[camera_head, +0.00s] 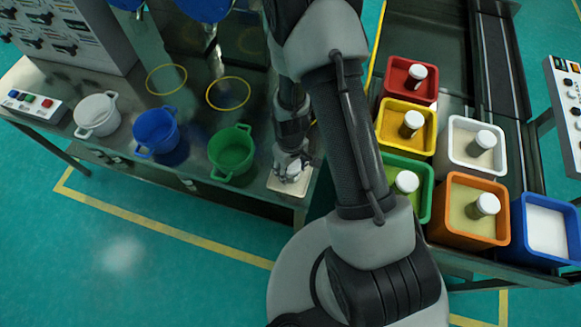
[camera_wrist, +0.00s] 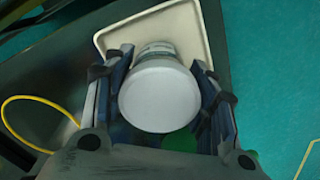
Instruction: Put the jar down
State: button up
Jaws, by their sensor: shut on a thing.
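The jar (camera_wrist: 157,95) has a white lid and fills the space between the two fingers of my gripper (camera_wrist: 160,100) in the wrist view. My gripper is shut on the jar. In the head view my gripper (camera_head: 291,165) is at the right front corner of the metal table, over a small cream tray (camera_head: 287,186). The jar there is mostly hidden by the fingers. In the wrist view the cream tray (camera_wrist: 186,22) lies beneath the jar. I cannot tell whether the jar touches the tray.
White (camera_head: 96,114), blue (camera_head: 156,131) and green (camera_head: 231,152) pots stand left of the tray on the metal table (camera_head: 200,188). Yellow rings (camera_head: 228,93) mark the table behind the pots.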

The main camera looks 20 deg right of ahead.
jog(key=shift+f, duration=0.2)
jog(key=o, duration=1.1)
jog(key=shift+r, duration=0.1)
notch_tip(320, 180, up, 12)
jog(key=p, duration=0.3)
jog(key=shift+p, duration=0.3)
notch_tip(320, 180, up, 10)
jog(key=t, duration=0.1)
jog(key=s+r+m+t, duration=0.1)
jog(key=s+r, duration=0.4)
jog(key=r, duration=0.2)
jog(key=s+r+m+t, duration=0.1)
jog(key=s+r, duration=0.4)
jog(key=r, duration=0.1)
jog(key=s+r+m+t, duration=0.1)
jog(key=s+r+m, duration=0.1)
jog(key=s+r, duration=0.3)
notch_tip(320, 180, up, 3)
jog(key=shift+f+t, duration=0.15)
jog(key=shift+t, duration=0.15)
